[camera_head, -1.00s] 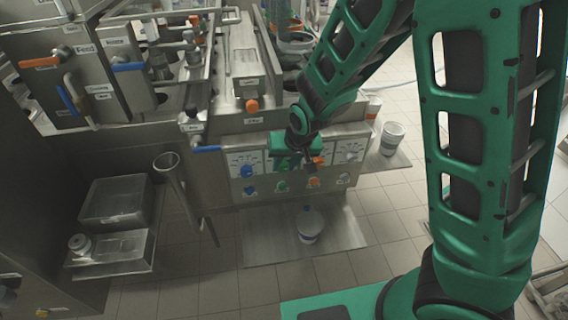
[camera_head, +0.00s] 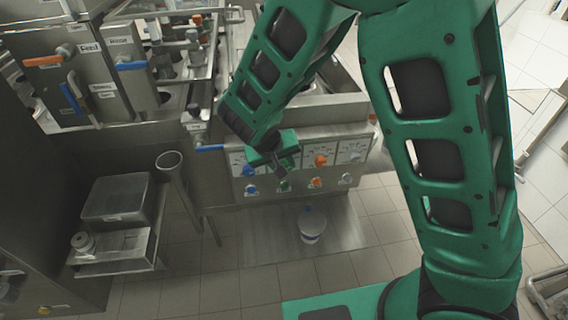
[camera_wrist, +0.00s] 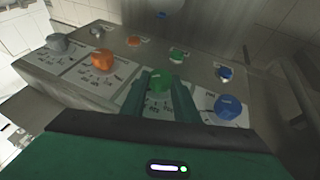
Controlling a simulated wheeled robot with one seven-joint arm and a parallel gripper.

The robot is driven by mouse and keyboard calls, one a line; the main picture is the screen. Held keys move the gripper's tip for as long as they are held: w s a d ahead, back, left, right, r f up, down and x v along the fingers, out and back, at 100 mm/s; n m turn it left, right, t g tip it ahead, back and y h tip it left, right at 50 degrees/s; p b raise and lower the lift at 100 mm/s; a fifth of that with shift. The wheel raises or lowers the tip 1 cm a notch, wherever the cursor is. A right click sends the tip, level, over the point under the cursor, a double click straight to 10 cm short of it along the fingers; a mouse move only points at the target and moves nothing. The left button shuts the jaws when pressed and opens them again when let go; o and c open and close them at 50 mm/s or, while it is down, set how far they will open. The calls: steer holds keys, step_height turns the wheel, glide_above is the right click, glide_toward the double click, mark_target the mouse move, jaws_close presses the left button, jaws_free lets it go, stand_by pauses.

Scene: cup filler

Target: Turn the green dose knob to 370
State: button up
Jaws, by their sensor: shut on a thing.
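The green dose knob (camera_wrist: 163,78) is on the sloped panel in the wrist view, above a white scale plate (camera_wrist: 158,104) with dark markings. The scale numbers and the knob's pointer are too small to read. My gripper (camera_wrist: 162,86) is shut on the green knob, with one finger on its left and one on its right. In the head view my gripper (camera_head: 285,170) is at the front panel and hides this knob.
A blue knob (camera_wrist: 227,107) is to the right of the green one, an orange knob (camera_wrist: 102,59) and a grey knob (camera_wrist: 58,42) to the left. Small buttons, including a green one (camera_wrist: 178,54), line the panel beyond. A white cup (camera_head: 311,226) stands below the panel.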

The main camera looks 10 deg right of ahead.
steer(key=shift+h, duration=0.3)
steer(key=o, duration=1.1)
steer(key=shift+c, duration=0.2)
steer(key=shift+a+r, duration=0.1)
steer(key=v, duration=1)
steer(key=shift+r, duration=0.2)
steer(key=shift+s, duration=0.1)
